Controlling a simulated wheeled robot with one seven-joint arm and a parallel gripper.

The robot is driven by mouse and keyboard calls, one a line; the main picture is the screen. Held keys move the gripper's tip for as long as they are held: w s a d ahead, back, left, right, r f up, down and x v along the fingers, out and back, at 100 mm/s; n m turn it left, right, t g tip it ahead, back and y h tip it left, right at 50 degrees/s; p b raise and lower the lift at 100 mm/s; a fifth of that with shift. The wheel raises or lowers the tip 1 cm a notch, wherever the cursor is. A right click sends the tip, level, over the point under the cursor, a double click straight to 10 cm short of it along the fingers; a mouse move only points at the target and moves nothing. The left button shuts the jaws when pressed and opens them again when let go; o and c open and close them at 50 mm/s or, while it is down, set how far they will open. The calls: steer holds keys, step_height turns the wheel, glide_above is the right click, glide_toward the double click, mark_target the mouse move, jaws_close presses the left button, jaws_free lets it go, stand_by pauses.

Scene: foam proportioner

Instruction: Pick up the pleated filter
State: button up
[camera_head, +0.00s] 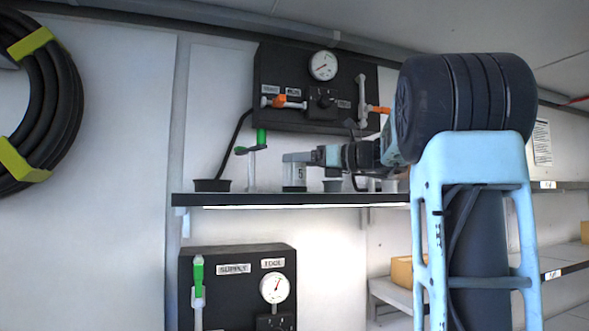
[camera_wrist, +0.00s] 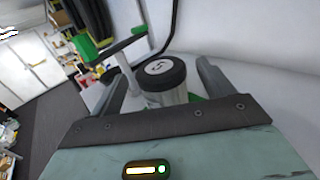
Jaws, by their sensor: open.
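A short cylinder with a black cap and a light body (camera_wrist: 172,97) stands between my fingers in the wrist view; pleats cannot be made out, but it is the likely pleated filter. My gripper (camera_head: 298,158) reaches in from the right, just above the shelf. Its fingers (camera_wrist: 164,70) are open on either side of the cylinder, with no clear grip on it. The cylinder's lower part is hidden by my gripper.
The green valve handle (camera_wrist: 122,45) is close to my left finger. A gauge panel (camera_head: 285,75) is on the wall above.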

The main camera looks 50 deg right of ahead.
steer(key=shift+p+x, duration=0.3)
steer(key=shift+x, duration=0.95)
steer(key=c, duration=1.1)
